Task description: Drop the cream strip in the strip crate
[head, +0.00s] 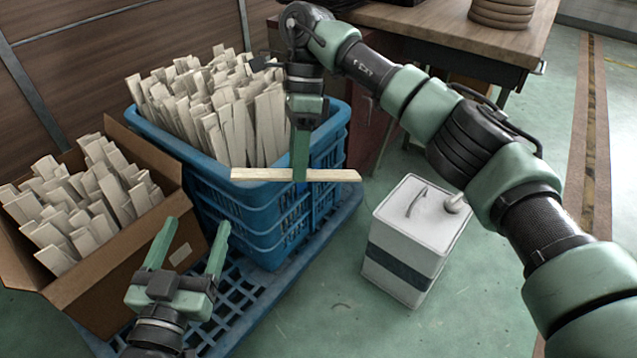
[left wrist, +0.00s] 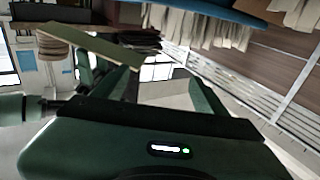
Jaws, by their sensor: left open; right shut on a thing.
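The cream strip (head: 265,175) is a long, thin, pale bar. My right gripper (head: 301,168) is shut on it near its middle and holds it roughly level in front of the blue crate's near right rim. The blue crate (head: 245,212) is a slatted plastic crate packed with upright pale strips. My left gripper (head: 188,240) is open and empty, low in front of the crate and beside the cardboard box. In the left wrist view its two fingers (left wrist: 163,88) stand apart, with the crate's blue rim (left wrist: 225,12) at the top.
A cardboard box (head: 110,285) full of similar strips stands left of the crate. Both rest on a blue pallet (head: 245,305). A white canister (head: 410,235) stands on the floor to the right. A wooden table (head: 430,25) is behind. Floor at the front right is clear.

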